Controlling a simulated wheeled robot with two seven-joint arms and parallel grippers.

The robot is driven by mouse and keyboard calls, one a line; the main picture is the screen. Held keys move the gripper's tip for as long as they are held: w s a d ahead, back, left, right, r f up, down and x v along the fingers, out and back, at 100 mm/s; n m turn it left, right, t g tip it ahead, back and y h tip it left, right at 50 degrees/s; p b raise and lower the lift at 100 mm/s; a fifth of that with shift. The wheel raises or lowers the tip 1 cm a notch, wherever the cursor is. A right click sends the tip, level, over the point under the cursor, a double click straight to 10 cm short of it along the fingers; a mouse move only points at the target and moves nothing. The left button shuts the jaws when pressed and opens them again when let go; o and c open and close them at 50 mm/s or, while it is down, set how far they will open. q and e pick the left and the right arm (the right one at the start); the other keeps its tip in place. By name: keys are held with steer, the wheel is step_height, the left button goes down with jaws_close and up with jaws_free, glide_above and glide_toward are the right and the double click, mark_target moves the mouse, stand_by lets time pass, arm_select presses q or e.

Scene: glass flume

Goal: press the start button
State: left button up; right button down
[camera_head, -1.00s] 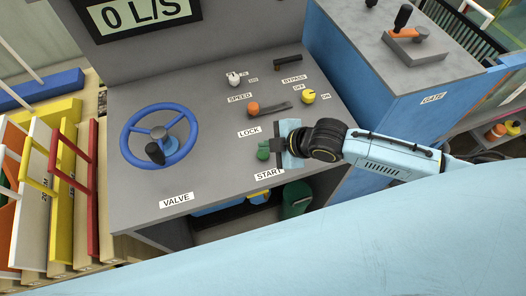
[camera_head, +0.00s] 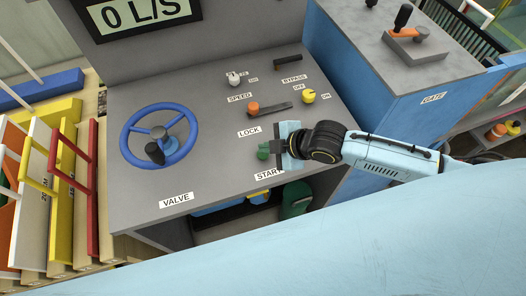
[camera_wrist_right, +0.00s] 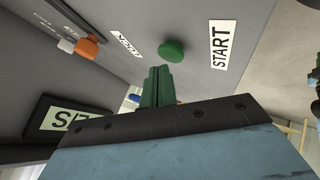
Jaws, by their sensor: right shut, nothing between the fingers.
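In the right wrist view the button (camera_wrist_right: 172,50) shows as a plain green disc next to the START label (camera_wrist_right: 219,45). My right gripper (camera_head: 275,149) is right beside the button, on its right in the head view. Its green fingers (camera_wrist_right: 158,84) are shut and empty, with their tips pointing toward the button. A small gap shows between tips and button in the wrist view; contact is not visible.
The console (camera_head: 220,160) also bears a blue valve wheel (camera_head: 188,140), an orange lock knob (camera_head: 253,107), a white speed knob (camera_head: 234,79) and a yellow bypass knob (camera_head: 308,96). The display (camera_head: 128,14) reads 0 L/S. A blue cabinet (camera_head: 380,85) stands to the right.

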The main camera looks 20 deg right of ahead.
mark_target(267, 155)
steer(key=shift+f, duration=0.55)
stand_by(0.7)
steer(key=shift+r+p, duration=0.9)
steer(key=shift+r, duration=0.1)
step_height(267, 155, up, 6)
steer(key=p, duration=0.6)
steer(key=shift+p, duration=0.35)
